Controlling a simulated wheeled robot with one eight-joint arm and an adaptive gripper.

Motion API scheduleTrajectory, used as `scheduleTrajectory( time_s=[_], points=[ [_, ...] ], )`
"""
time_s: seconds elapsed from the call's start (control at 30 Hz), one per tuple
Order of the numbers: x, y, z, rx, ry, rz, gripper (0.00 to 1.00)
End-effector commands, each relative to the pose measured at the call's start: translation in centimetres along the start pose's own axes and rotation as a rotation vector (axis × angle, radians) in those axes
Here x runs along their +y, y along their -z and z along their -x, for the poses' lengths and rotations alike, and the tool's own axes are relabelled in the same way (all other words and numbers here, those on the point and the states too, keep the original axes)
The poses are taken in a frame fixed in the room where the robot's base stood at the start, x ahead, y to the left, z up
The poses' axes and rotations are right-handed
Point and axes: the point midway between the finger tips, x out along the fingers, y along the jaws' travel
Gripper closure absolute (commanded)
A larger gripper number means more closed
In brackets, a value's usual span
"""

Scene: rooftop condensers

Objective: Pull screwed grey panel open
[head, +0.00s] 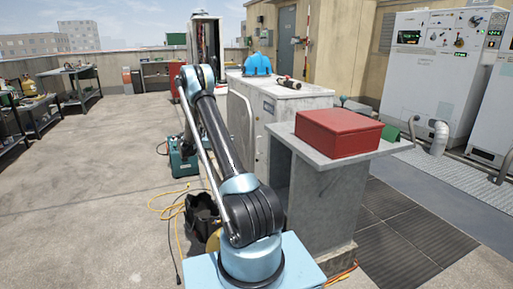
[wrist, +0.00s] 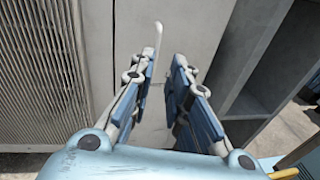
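The grey panel (wrist: 190,20) fills the upper middle of the wrist view, right of a ribbed grille. Its screws are too small to make out. A pale bar (wrist: 157,40), which looks like a handle, stands against the panel and runs down behind my left finger. My gripper (wrist: 166,68) faces the panel with its two fingers apart and a narrow gap between them. I cannot tell whether a finger touches the bar. In the head view the grey cabinet (head: 292,103) stands beyond my arm, with a pale curved bar on its left side. My gripper is hidden there.
A concrete stand (head: 324,205) with a red box (head: 338,133) stands close on the right. A blue object (head: 257,64) and a tool lie on the cabinet. A black bucket (head: 202,212) and yellow cable (head: 168,208) lie on the floor.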

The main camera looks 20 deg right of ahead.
Motion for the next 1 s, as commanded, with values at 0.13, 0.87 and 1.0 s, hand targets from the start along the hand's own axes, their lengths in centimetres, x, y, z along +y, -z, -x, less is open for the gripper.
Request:
scheduleTrajectory(
  time_s=[0.13,0.87,1.0],
  points=[
    [0.5,2.5,0.5,-0.052,0.008,0.038,0.84],
    [0.5,3.2,-6.4,-0.089,0.019,0.063,0.84],
    [0.4,3.0,-8.9,-0.089,0.019,0.063,0.84]
  ],
)
